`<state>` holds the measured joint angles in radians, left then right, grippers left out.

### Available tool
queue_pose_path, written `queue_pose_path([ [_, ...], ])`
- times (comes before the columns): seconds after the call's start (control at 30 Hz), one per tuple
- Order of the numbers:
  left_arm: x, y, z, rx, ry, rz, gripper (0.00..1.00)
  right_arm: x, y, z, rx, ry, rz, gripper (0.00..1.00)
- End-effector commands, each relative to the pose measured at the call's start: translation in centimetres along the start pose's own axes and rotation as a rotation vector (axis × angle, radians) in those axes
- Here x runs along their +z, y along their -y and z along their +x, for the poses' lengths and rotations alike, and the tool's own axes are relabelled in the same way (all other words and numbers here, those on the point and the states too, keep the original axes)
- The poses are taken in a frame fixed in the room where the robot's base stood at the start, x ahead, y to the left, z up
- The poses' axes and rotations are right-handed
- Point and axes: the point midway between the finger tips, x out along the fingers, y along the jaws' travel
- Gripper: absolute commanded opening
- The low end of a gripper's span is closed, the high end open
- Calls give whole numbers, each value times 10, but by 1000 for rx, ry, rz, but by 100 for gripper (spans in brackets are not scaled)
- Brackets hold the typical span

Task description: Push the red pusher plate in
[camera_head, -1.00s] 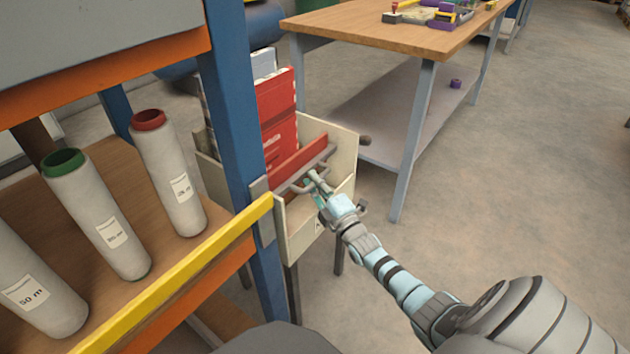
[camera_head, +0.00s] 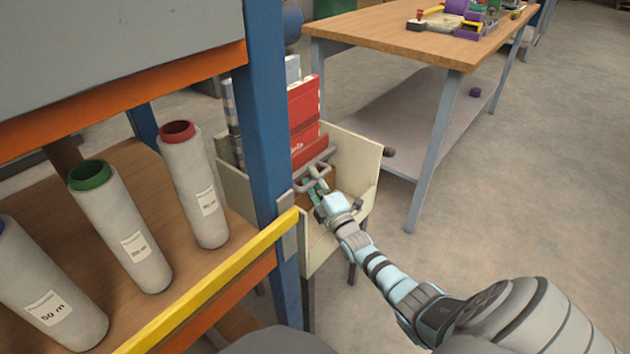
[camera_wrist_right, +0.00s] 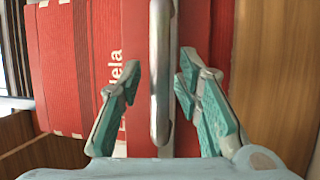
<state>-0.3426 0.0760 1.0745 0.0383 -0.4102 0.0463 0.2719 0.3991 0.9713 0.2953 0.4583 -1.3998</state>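The red pusher plate (camera_head: 313,151) stands upright inside a cream bin, close against the red boxes (camera_head: 304,108) behind it. A metal bar handle (camera_head: 309,177) is on its near face. In the right wrist view the handle (camera_wrist_right: 160,75) runs between my fingers, with the red plate (camera_wrist_right: 215,35) behind it. My right gripper (camera_head: 316,187) reaches into the bin's open near side. In the wrist view its teal-padded fingers (camera_wrist_right: 159,80) are spread on both sides of the handle, with small gaps showing. My left gripper is not in view.
The cream bin (camera_head: 357,160) has walls around the plate. A blue post (camera_head: 262,130) and yellow rail (camera_head: 215,285) stand close left of my arm. A workbench (camera_head: 390,38) stands behind; the floor at right is clear.

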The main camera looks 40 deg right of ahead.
Motion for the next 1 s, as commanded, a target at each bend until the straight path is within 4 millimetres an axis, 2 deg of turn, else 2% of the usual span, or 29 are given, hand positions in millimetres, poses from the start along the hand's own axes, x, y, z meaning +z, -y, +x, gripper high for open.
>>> queue_pose_path([
  [0.37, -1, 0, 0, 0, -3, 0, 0, 1, 1, -7, -1, 1, -1, 33],
  [0.47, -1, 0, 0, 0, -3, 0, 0, 1, 2, -26, -2, 0, 0, 33],
  [0.7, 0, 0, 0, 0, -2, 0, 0, 0, 2, -91, -5, -1, 1, 33],
  [0.8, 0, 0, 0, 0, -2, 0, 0, 0, 2, -110, -3, -1, 0, 33],
  [1.0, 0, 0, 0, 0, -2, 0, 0, 0, 0, -120, -1, 0, 1, 33],
])
